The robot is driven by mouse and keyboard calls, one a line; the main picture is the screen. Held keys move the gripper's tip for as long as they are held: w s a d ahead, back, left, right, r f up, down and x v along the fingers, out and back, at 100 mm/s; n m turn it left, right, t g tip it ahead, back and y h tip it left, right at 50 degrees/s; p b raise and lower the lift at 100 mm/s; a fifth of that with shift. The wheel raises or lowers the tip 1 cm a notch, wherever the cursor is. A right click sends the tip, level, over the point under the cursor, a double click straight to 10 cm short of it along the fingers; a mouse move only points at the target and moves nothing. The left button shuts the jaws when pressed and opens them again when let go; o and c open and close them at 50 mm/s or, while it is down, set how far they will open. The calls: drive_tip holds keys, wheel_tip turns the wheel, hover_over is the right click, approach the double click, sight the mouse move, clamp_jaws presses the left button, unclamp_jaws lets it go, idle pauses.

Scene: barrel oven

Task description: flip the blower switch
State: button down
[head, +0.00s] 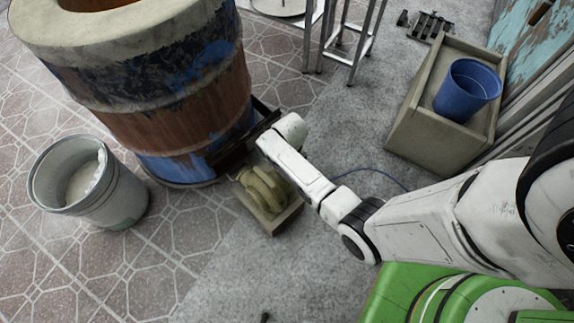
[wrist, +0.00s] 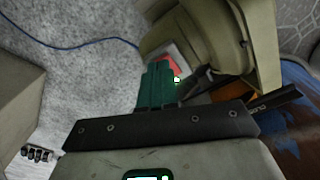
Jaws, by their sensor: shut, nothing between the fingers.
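The blower (head: 265,188) is a yellow-green rounded housing on a small base beside the barrel oven (head: 150,90). In the wrist view the blower (wrist: 205,35) fills the upper middle. A red switch (wrist: 173,66) on a pale box shows at its side, partly hidden behind my fingers. My gripper (wrist: 158,68) has green fingers, shut and empty, with the tips overlapping the switch in the picture. I cannot tell whether they touch it. In the head view my arm reaches over the blower's right side, and the fingers and switch are hidden.
A grey bucket (head: 112,200) stands left of the blower. A blue bucket (head: 467,90) sits in a concrete box (head: 425,125) at the right. A blue cable (head: 375,171) lies on the floor right of my arm. Grey floor in front is clear.

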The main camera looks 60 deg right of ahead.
drive_tip(key=shift+f+b, duration=0.7)
drive_tip(key=shift+f, duration=0.25)
idle(1.0)
drive_tip(key=shift+r, duration=0.2)
wheel_tip(320, 180, up, 7)
drive_tip(key=p, duration=0.7)
drive_tip(key=shift+f, duration=0.1)
idle(0.5)
drive_tip(key=s+a+r+n+p, duration=0.2)
drive_tip(key=s+a+r+p, duration=0.1)
drive_tip(key=r, duration=0.7)
drive_tip(key=s+a+r+n+p, duration=0.3)
drive_tip(key=s+a+r+p, duration=0.1)
drive_tip(key=r, duration=0.7)
drive_tip(key=s+a+r+n+t+p, duration=0.1)
drive_tip(key=s+a+r+p, duration=0.3)
drive_tip(key=r, duration=0.6)
drive_tip(key=s+n+p, duration=0.1)
drive_tip(key=s, duration=0.1)
drive_tip(key=shift+s+a+r+n, duration=0.2)
drive_tip(key=shift+s+r+n, duration=0.1)
drive_tip(key=shift+s+r, duration=0.1)
